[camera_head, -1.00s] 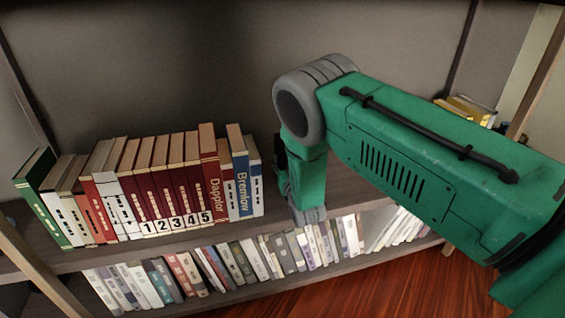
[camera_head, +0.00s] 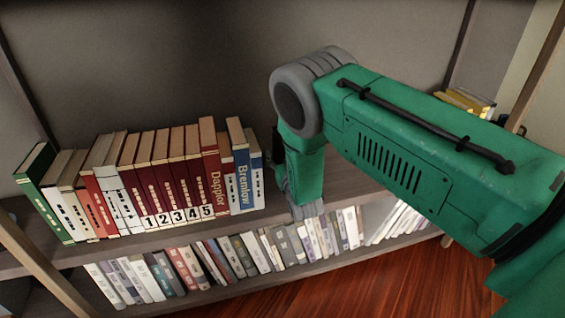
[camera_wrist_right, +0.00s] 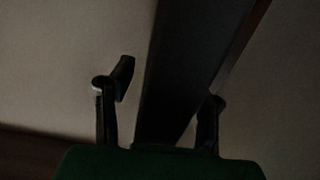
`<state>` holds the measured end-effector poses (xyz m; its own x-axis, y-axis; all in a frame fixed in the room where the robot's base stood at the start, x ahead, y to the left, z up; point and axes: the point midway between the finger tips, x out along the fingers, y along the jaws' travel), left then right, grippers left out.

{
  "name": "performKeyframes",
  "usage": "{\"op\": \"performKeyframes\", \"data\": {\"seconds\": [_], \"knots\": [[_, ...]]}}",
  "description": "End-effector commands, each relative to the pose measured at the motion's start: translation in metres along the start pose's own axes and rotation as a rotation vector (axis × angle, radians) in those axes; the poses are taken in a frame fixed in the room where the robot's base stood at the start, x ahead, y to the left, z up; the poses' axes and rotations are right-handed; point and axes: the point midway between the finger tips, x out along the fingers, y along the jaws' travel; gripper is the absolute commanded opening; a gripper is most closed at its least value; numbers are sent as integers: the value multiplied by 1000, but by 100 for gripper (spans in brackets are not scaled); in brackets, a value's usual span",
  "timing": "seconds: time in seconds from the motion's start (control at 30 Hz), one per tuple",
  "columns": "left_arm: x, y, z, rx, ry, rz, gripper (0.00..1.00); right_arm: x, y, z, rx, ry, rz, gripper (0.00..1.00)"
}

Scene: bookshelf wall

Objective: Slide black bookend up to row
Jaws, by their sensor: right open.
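The row of books (camera_head: 150,185) stands on the upper shelf, from a green book at the left to the blue "Bremlow" book (camera_head: 241,175) and a thin book at the right end. My right gripper is just right of the row in the head view, mostly hidden behind my arm. In the right wrist view its two fingers (camera_wrist_right: 168,85) are apart. A tall dark slab (camera_wrist_right: 190,60), perhaps the black bookend, shows between them, tilted in the picture; contact cannot be told. In the head view I cannot make out the bookend. My left gripper is not in view.
A lower shelf holds many pale books (camera_head: 230,262). Yellow books (camera_head: 465,102) lie at the far right behind my arm. Wooden uprights stand at both sides. The back wall (camera_head: 160,60) above the row is bare.

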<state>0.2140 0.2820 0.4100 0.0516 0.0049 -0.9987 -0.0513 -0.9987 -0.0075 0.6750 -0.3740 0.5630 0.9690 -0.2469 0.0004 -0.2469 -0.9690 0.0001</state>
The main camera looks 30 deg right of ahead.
Motion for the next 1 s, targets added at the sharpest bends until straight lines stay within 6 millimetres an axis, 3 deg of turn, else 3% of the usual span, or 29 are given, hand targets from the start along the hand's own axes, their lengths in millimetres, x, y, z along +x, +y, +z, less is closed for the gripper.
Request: {"op": "performKeyframes", "data": {"seconds": [0.5, 0.7, 1.0], "knots": [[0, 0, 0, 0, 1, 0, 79, -96, -2, 2, 0, -6, -2, 44], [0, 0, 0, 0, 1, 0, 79, -114, -2, 2, 0, -3, -2, 44], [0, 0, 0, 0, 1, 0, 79, -116, -2, 2, 0, -3, -2, 44]]}}
